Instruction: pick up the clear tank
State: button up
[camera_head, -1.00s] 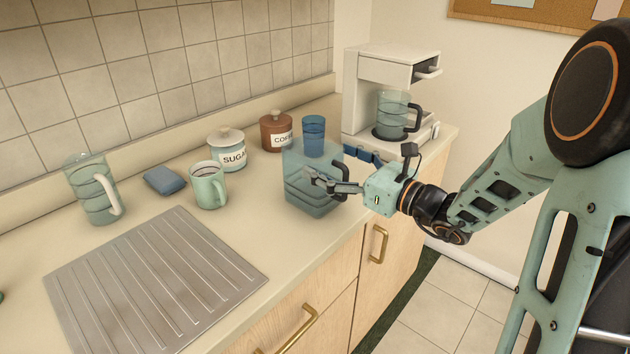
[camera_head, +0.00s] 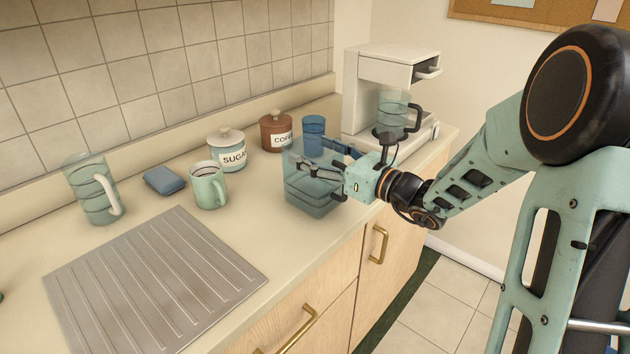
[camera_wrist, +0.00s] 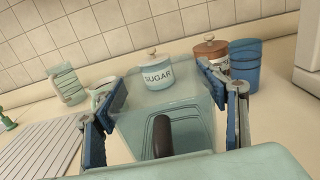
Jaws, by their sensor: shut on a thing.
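The clear tank (camera_head: 311,196) is a bluish see-through container with ridged walls. It stands upright on the counter near its front edge, left of the coffee maker. My gripper (camera_head: 318,164) is at its upper part, with one finger on the near side and the other toward the far side. In the wrist view the tank (camera_wrist: 165,122) lies between the two blue finger pads of my gripper (camera_wrist: 160,98), which are shut on it. A dark handle shows on the tank in that view. Whether its base still touches the counter is hard to tell.
A blue cup (camera_head: 313,128), a brown coffee jar (camera_head: 275,133) and a sugar jar (camera_head: 227,150) stand behind the tank. The white coffee maker (camera_head: 360,90) with a carafe (camera_head: 393,112) is to the right. A green mug (camera_head: 207,186), blue sponge (camera_head: 164,180) and ridged drainboard (camera_head: 150,285) lie left.

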jog(key=c, duration=0.4)
jog(key=shift+o, duration=0.2)
jog(key=shift+r, duration=0.1)
jog(key=s+a+r+p, duration=0.2)
jog(key=s+r+p, duration=0.7)
jog(key=s+r, duration=0.4)
jog(key=shift+s+a+p, duration=0.2)
jog(key=shift+s+p, duration=0.15)
jog(key=shift+s, duration=0.05)
jog(key=shift+f, duration=0.1)
